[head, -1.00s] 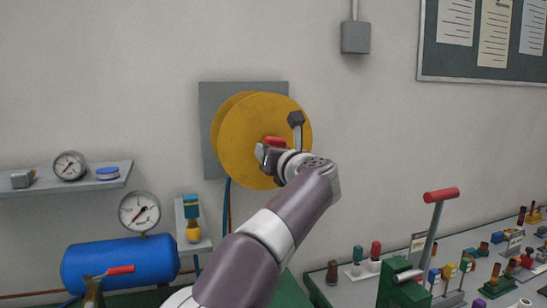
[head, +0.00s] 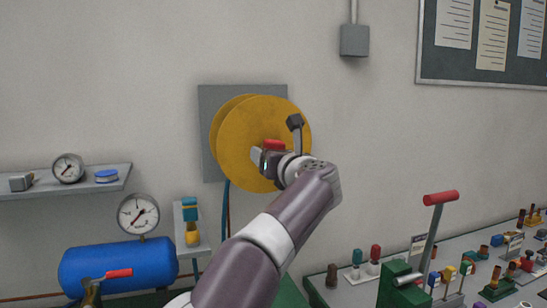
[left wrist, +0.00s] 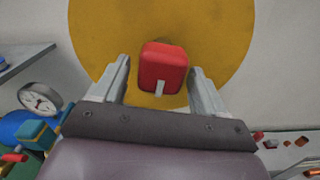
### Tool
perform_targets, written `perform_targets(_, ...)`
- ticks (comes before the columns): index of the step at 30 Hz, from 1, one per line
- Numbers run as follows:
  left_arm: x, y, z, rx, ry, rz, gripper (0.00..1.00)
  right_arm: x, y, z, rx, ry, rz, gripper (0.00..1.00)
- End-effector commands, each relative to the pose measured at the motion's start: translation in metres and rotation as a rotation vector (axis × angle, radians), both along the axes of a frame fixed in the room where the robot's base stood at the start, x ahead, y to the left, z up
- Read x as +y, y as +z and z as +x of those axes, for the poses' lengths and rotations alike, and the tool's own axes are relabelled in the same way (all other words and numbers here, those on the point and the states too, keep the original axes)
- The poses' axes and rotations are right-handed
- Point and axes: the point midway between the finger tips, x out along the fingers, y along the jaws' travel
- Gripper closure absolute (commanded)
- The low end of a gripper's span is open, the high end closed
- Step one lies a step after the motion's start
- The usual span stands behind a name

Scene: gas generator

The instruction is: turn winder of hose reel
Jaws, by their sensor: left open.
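The hose reel (head: 240,130) is a yellow double disc on a grey wall plate. Its winder has a red handle (head: 273,144), seen near the disc's middle in the head view. In the left wrist view the red handle (left wrist: 163,66) stands in front of the yellow disc (left wrist: 225,35). My left gripper (left wrist: 160,72) is open, with one finger on each side of the red handle and visible gaps. In the head view my left gripper (head: 267,157) is at the reel, partly hidden by its own wrist. My right gripper is not in view.
A grey shelf (head: 105,187) with a gauge is on the left wall. A blue tank (head: 118,265) with a gauge stands below it. At the right is a bench (head: 345,290) with a red-handled lever (head: 440,198) and several small fittings.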

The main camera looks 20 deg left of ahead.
Motion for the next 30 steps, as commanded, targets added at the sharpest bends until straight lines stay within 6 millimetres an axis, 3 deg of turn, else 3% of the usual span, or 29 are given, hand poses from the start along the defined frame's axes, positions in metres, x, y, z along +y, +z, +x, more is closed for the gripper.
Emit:
perform_targets(6, -0.029, -0.005, -0.043, -0.003, -0.004, -0.002, 0.28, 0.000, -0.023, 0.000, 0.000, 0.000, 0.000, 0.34)
perform_targets(15, -0.065, -0.002, -0.095, -0.001, -0.002, 0.000, 0.28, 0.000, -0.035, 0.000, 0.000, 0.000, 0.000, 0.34)
perform_targets(26, -0.069, -0.001, -0.102, 0.000, 0.000, 0.000, 0.28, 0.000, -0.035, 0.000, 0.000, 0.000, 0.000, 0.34)
perform_targets(30, -0.068, 0.017, -0.101, 0.000, 0.000, 0.000, 0.28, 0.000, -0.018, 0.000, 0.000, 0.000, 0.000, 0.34)
